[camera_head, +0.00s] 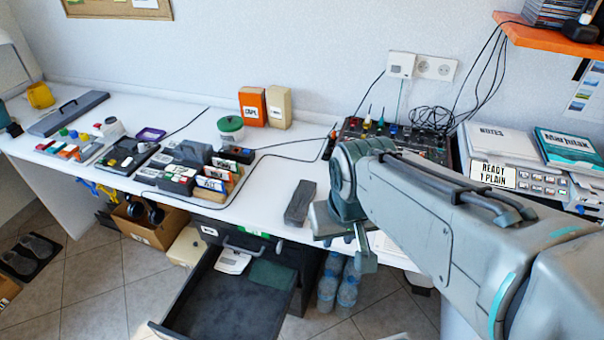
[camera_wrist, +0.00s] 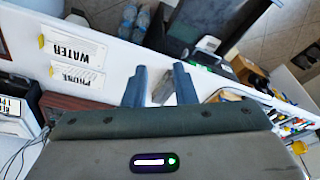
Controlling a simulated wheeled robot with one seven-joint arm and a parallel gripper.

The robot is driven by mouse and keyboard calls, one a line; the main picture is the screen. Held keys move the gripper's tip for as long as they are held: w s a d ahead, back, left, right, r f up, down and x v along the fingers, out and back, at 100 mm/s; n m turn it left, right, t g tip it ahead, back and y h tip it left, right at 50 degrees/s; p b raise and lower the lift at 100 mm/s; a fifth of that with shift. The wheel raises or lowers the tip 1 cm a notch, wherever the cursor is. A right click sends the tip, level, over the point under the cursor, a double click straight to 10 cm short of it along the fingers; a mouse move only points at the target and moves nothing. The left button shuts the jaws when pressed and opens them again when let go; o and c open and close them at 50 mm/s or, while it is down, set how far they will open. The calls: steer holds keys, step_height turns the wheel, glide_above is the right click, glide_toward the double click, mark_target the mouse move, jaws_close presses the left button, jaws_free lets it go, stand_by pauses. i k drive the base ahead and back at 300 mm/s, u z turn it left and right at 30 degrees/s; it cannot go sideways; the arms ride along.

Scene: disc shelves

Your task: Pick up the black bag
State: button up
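A dark grey, long, block-like item (camera_head: 300,203) lies on the white desk near its front edge; it is the likeliest black bag, but I cannot be sure. My gripper (camera_head: 345,248) is just to its right in the head view, apart from it. In the wrist view my gripper (camera_wrist: 160,84) has its two blue-grey fingers spread apart. A greyish item (camera_wrist: 163,90) shows between and beyond the fingers, partly hidden; contact cannot be told, and it seems to be the same item.
An open dark drawer (camera_head: 228,302) juts out below the desk. An organiser with cards (camera_head: 205,175) stands left of the item, and a mixer panel (camera_head: 395,138) is behind my arm. Water bottles (camera_head: 338,285) stand on the floor. Bare desk lies behind the item.

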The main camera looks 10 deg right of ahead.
mark_target(296, 214)
steer(key=z, duration=0.55)
steer(key=k, duration=1.1)
steer(key=u, duration=0.6)
steer(key=i, duration=1.5)
steer(key=z, duration=0.45)
